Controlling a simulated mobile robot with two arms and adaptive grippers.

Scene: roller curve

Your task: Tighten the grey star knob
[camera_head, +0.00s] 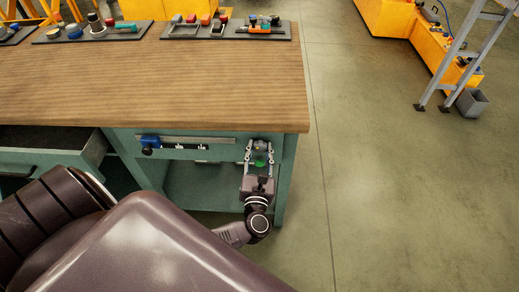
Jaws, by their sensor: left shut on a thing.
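My left gripper (260,144) is at the front right corner of the workbench, below the top's edge, with its fingers pointing at the bench front. It is shut on a small grey thing between its fingertips, which appears to be the grey star knob (261,145); its star shape is too small and too covered to make out. A green round piece (260,162) shows between the fingers, nearer the palm. My right gripper is not in view.
A blue clamp-like part (149,144) and a grey rail (198,139) are on the bench front, left of my gripper. An open drawer (60,156) juts out farther left. The wooden top (150,75) is bare except for tool trays (252,37) at the back. Floor (400,190) is clear at right.

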